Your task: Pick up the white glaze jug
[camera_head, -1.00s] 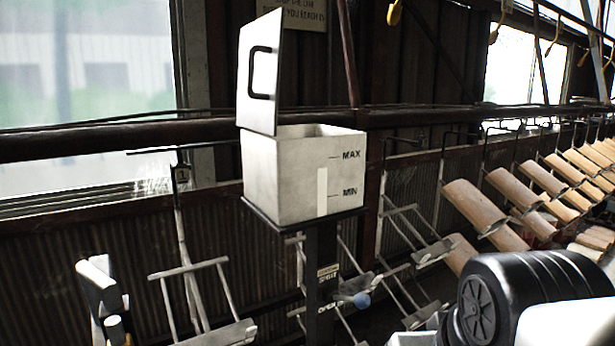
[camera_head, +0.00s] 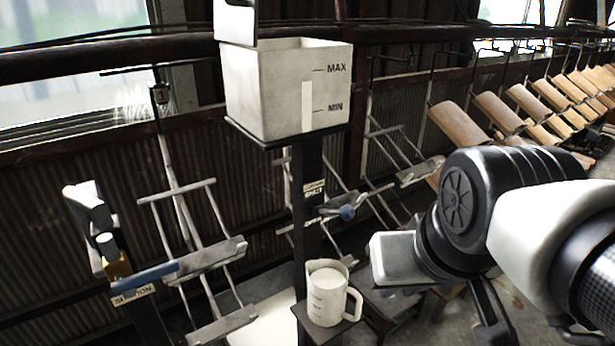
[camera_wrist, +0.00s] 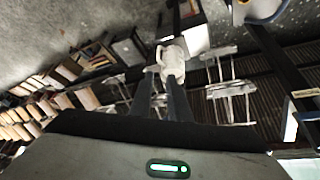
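The white glaze jug (camera_head: 328,292) stands upright on a small dark shelf (camera_head: 312,328) on the post below the tank. Its handle points right, and pale liquid shows inside it. In the wrist view the jug (camera_wrist: 172,62) appears just past the fingertips of my gripper (camera_wrist: 160,80). The two dark fingers are apart with a gap between them and nothing held. In the head view my arm (camera_head: 470,200) is to the right of the jug, and its fingertips cannot be made out clearly there.
A white tank (camera_head: 285,95) marked MAX and MIN sits on the post above the jug, its lid raised. Metal hanger frames (camera_head: 190,235) hang at left and behind. Tan ware (camera_head: 460,125) hangs at right. A station stand (camera_head: 105,235) is at lower left.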

